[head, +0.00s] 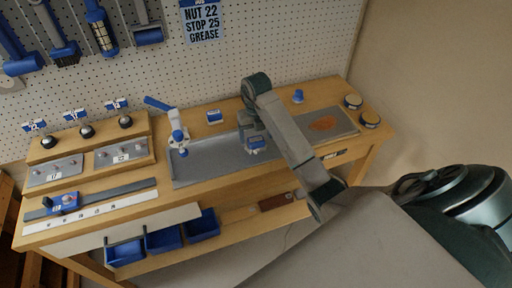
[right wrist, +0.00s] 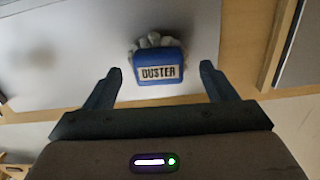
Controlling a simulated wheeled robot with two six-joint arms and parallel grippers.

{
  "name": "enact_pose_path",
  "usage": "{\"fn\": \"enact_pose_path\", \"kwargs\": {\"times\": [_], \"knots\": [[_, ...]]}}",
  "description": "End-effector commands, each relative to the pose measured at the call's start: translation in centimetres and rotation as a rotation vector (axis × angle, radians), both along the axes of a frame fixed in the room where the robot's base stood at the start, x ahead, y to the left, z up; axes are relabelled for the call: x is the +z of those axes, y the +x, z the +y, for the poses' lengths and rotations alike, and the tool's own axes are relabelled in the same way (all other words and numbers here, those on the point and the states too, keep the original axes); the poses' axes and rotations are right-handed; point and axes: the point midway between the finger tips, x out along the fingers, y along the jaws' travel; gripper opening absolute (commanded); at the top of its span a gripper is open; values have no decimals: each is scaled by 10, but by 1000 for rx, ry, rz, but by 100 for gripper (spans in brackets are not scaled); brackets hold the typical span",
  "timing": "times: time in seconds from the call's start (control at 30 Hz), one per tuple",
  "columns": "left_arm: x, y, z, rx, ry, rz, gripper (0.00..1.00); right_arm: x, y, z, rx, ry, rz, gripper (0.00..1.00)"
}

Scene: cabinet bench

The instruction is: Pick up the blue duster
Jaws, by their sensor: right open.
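The blue duster (right wrist: 158,66) is a small blue block with a white "DUSTER" label and pale grey bristles showing at its far side. It lies on the grey tray (right wrist: 60,50). In the head view the duster (head: 257,145) is near the tray's right end, partly covered by my gripper. My right gripper (head: 253,128) is over it, pointing down. In the right wrist view the open right gripper (right wrist: 161,72) has one finger on each side of the duster, with a gap on both sides. My left gripper is not in view.
A blue-and-white lever device (head: 178,133) stands at the tray's left. A blue-edged block (head: 213,116) sits behind the tray.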

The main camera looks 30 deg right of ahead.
Motion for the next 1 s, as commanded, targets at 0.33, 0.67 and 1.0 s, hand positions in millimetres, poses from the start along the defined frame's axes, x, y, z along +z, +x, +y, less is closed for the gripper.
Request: {"fn": "enact_pose_path", "kwargs": {"times": [0.33,0.67,1.0], "knots": [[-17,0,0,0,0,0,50,-32,-2,2,0,0,0,78],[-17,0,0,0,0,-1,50,-32,-2,2,0,0,0,33],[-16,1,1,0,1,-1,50,-30,-2,1,0,0,0,29]]}}
